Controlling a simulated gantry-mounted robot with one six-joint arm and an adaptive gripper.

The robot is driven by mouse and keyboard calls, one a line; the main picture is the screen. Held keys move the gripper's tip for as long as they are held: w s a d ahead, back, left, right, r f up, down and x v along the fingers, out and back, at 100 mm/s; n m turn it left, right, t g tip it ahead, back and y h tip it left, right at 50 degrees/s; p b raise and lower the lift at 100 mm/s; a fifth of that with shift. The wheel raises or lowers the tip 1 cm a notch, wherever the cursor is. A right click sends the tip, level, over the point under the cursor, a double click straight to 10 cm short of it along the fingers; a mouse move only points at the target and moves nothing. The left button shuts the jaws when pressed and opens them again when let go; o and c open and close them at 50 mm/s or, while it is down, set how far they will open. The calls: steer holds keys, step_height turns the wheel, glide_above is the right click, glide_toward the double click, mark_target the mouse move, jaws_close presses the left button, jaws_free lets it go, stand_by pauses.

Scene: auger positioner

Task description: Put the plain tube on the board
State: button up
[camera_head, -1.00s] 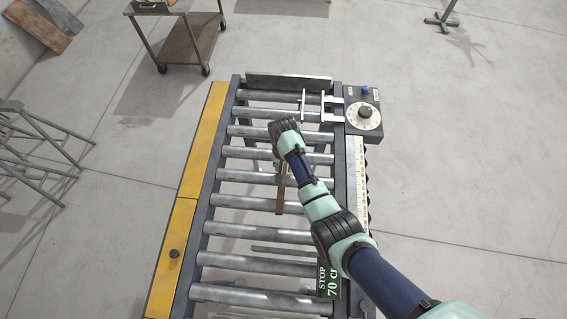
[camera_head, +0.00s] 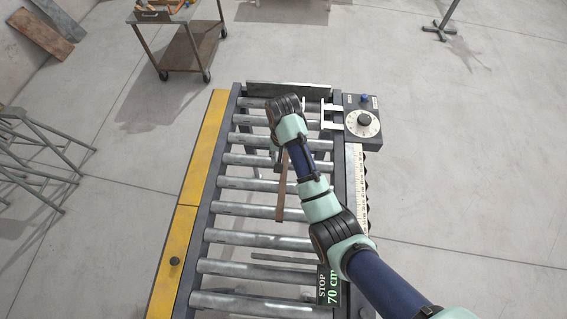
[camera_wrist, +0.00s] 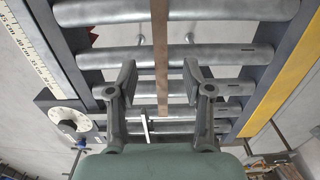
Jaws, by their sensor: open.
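A long thin brown bar (camera_head: 282,198) lies lengthwise over the rollers, partly hidden by my arm. In the wrist view the brown bar (camera_wrist: 161,50) runs between the spread fingers of my gripper (camera_wrist: 159,72). The gripper is open, and I cannot tell how far above the bar it is. I cannot make out for certain which thing is the board.
The roller bed has a yellow side strip (camera_head: 205,145) and a ruler (camera_head: 354,195) along the right. A dial box (camera_head: 362,122) and an end plate (camera_head: 288,90) stand at the far end. A "STOP 70 cm" display (camera_head: 329,287) is near. A cart (camera_head: 190,50) stands beyond.

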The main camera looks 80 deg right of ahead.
steer(key=shift+r, duration=0.25)
steer(key=w+a+r+n+t+h, duration=0.1)
steer(key=w+a+r+n+t, duration=0.25)
steer(key=w+a, duration=0.4)
steer(key=w+a+r+n+t+h, duration=0.2)
steer(key=w+a+r+n, duration=0.15)
steer(key=w+a, duration=0.45)
steer(key=s+a+r+n+t+y, duration=0.1)
steer(key=a+r+n+t, duration=0.2)
steer(key=a+r, duration=0.4)
steer(key=s+a+r+n+t+y, duration=0.1)
steer(key=a+r+n+t, duration=0.3)
steer(key=a, duration=1.4)
step_height(320, 180, up, 3)
steer(key=shift+s+f+n+y, duration=0.15)
steer(key=shift+n+y, duration=0.35)
steer(key=shift+n, duration=0.5)
steer(key=shift+o, duration=0.4)
steer(key=shift+r, duration=0.2)
